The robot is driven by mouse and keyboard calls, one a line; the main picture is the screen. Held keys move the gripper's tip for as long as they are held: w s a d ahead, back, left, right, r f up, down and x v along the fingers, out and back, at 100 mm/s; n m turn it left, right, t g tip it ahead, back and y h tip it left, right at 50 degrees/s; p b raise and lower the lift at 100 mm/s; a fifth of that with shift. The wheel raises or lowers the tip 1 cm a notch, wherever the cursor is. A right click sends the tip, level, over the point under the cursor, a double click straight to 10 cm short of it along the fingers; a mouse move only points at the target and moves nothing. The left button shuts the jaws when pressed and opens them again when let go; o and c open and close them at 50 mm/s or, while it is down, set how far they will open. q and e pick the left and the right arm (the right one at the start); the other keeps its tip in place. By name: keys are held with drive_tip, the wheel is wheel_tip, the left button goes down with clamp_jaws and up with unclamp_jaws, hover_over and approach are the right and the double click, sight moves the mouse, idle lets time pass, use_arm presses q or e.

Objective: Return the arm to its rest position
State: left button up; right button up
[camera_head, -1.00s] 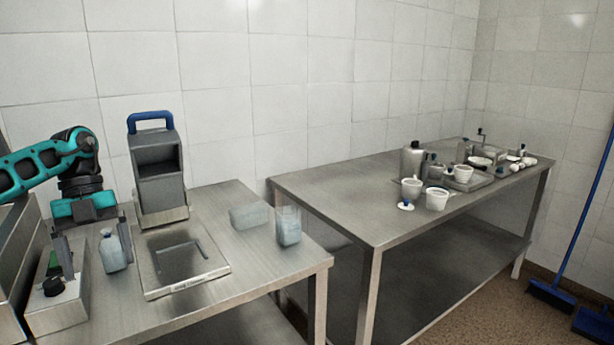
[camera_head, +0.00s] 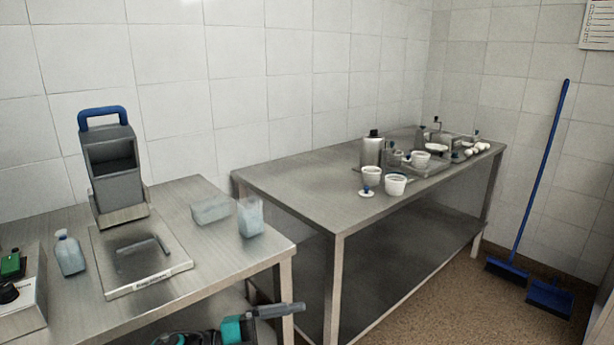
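A teal and black part of my arm shows at the bottom edge, just below the front right corner of the left steel table (camera_head: 215,262). Its grey end, which looks like my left gripper (camera_head: 285,310), points right and is empty of any visible object. It is cut off by the frame and partly dark, so its opening is unclear. My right gripper is not in view.
The right table (camera_head: 300,205) holds cups and jars. A blue broom (camera_head: 540,170) leans at the right wall.

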use_arm(q)
drive_tip(key=s+a+f+n+t+y, duration=0.3)
drive_tip(key=s+a+f+n+y, duration=0.4)
drive_tip(key=n, duration=0.5)
drive_tip(key=s+a+f+n+t+y, duration=0.4)
drive_tip(key=s+a+f+n+y, duration=0.4)
drive_tip(key=f+n, duration=0.4)
drive_tip(key=shift+s+y, duration=0.2)
drive_tip(key=shift+y, duration=0.4)
